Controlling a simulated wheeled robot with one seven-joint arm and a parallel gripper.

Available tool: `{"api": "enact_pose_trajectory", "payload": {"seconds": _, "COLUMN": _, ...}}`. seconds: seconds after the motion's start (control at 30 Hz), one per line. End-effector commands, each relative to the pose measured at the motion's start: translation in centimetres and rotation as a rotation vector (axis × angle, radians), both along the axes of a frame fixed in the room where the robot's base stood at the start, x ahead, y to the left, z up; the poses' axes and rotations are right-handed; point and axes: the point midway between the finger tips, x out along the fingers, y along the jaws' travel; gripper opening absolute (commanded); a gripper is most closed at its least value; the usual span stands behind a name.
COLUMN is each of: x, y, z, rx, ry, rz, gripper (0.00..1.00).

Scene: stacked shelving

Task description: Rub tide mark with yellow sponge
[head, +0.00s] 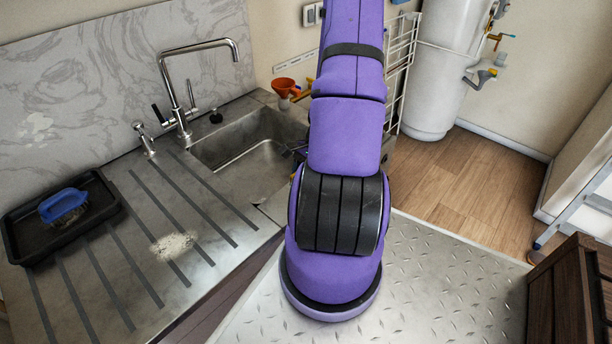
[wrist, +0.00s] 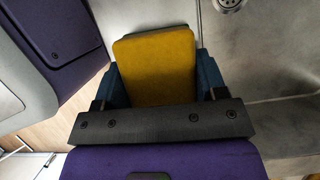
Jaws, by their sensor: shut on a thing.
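In the wrist view, my gripper (wrist: 155,88) is shut on the yellow sponge (wrist: 153,66), with a blue finger on each side of it. Steel sink surface lies behind the sponge, with part of a drain at the top. A pale, speckled tide mark (head: 174,245) lies on the grooved drainboard, left of the sink basin, in the head view. The sponge is apart from the tide mark.
A black tray (head: 22,238) holding a blue brush (head: 63,206) stands on the drainboard's left. A tall faucet (head: 185,95) and a small tap (head: 144,138) stand behind. An orange funnel (head: 285,87) is beyond the basin (head: 240,160). A wooden crate (head: 570,295) is at right.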

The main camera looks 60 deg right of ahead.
Motion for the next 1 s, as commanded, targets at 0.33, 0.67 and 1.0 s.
{"api": "enact_pose_trajectory", "payload": {"seconds": 0.33, "x": -1.5, "y": 0.0, "z": 0.1, "rx": 0.001, "ry": 0.004, "rz": -0.004, "gripper": 0.37}}
{"api": "enact_pose_trajectory", "payload": {"seconds": 0.67, "x": -2.1, "y": 0.0, "z": 0.2, "rx": 0.001, "ry": 0.003, "rz": -0.001, "gripper": 0.37}}
{"api": "enact_pose_trajectory", "payload": {"seconds": 1.0, "x": -0.4, "y": 0.0, "z": 0.0, "rx": 0.000, "ry": 0.002, "rz": 0.000, "gripper": 0.37}}
